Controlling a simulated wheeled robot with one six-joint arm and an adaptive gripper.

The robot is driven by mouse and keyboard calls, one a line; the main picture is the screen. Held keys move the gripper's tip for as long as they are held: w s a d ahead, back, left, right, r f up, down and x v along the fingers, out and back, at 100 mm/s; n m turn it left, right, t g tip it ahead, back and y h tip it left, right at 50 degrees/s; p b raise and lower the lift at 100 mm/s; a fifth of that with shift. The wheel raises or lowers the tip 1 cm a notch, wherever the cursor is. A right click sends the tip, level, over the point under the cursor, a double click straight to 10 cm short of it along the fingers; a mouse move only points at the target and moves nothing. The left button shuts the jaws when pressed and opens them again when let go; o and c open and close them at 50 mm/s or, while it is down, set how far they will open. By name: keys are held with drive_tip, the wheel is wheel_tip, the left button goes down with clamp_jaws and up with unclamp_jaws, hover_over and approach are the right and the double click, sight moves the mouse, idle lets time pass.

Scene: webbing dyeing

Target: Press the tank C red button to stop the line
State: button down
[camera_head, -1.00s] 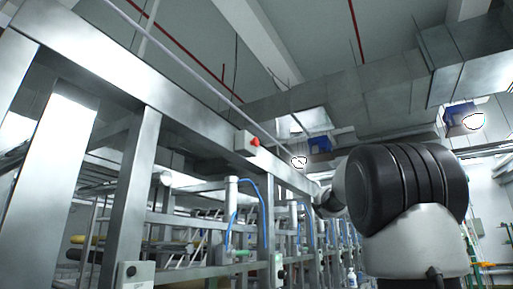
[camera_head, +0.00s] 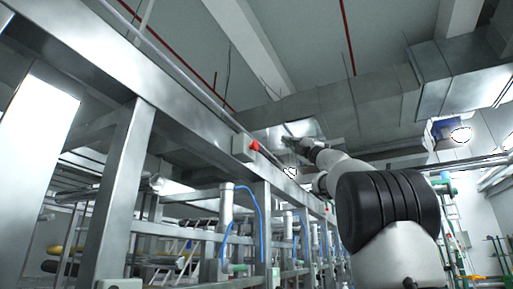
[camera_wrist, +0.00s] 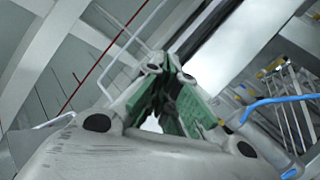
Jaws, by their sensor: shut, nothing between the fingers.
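A red button (camera_head: 255,146) sticks out of a small grey box (camera_head: 241,148) on the long upper steel beam of the line. A smaller red spot (camera_head: 327,207) shows further along the frame. No label is readable, so I cannot tell which tank each belongs to. My gripper (camera_head: 290,141) is raised, right of the nearer button in the head view and apart from it in the picture. The gap in depth is unclear. In the wrist view my gripper (camera_wrist: 165,95) has its green-padded fingers together and empty. No red button shows there.
The steel frame (camera_head: 120,190) fills the left, with upright cylinders (camera_head: 226,205) and blue hoses (camera_head: 262,215) below the beam. A blue hose (camera_wrist: 270,100) also shows in the wrist view. Ceiling ducts (camera_head: 370,115) run overhead.

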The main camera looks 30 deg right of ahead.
sight(254, 146)
drive_tip(key=w+a, duration=0.5)
drive_tip(key=w, duration=0.2)
drive_tip(key=shift+a, duration=0.2)
idle(0.4)
drive_tip(key=shift+w+a, duration=0.1)
idle(1.3)
drive_tip(key=shift+w+a, duration=0.15)
drive_tip(key=shift+w, duration=0.05)
drive_tip(key=shift+w+a, duration=0.4)
drive_tip(key=shift+w, duration=0.15)
idle(0.9)
idle(0.3)
drive_tip(key=shift+s+d, duration=0.6)
drive_tip(key=shift+s, duration=0.25)
